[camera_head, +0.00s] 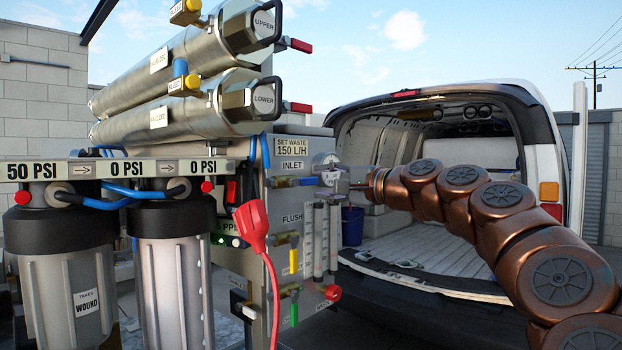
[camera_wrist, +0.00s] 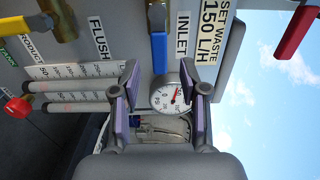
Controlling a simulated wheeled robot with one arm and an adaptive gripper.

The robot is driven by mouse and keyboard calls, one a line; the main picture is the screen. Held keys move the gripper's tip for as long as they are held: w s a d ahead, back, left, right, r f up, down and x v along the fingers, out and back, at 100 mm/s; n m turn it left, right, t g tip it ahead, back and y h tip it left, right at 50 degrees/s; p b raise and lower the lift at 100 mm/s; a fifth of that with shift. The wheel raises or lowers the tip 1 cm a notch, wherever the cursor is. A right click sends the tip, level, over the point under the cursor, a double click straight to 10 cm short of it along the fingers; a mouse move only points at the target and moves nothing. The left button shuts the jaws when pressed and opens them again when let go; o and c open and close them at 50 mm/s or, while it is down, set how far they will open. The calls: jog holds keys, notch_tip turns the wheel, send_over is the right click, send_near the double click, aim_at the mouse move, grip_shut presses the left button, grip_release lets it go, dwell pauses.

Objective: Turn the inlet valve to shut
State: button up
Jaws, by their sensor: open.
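The inlet valve's blue handle (camera_head: 300,181) lies level under the INLET label (camera_head: 292,165) on the grey panel, pointing right toward my gripper. In the wrist view the blue handle (camera_wrist: 159,52) runs from its brass body toward the gap between my fingers, beside the INLET label (camera_wrist: 182,34). My gripper (camera_wrist: 160,84) is open, with one purple-padded finger on each side of a round gauge (camera_wrist: 170,95). The handle's end appears just beyond the fingertips, and nothing is held. In the head view my gripper (camera_head: 335,182) is small at the panel's right edge, and its contact with the handle cannot be told.
A yellow FLUSH handle (camera_head: 293,261) and green handle (camera_head: 294,313) sit below. A red plug (camera_head: 252,226) and cord hang left of the panel. Flow tubes (camera_head: 320,240) stand beneath the gauge. Red-handled valves (camera_head: 300,107) are above. An open van (camera_head: 440,190) stands behind.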

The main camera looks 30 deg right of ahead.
aim_at(312, 181)
jog(key=p+x, duration=0.1)
jog(key=x, duration=0.3)
jog(key=shift+w+a, duration=0.1)
jog(key=shift+w, duration=0.15)
grip_shut()
dwell(0.4)
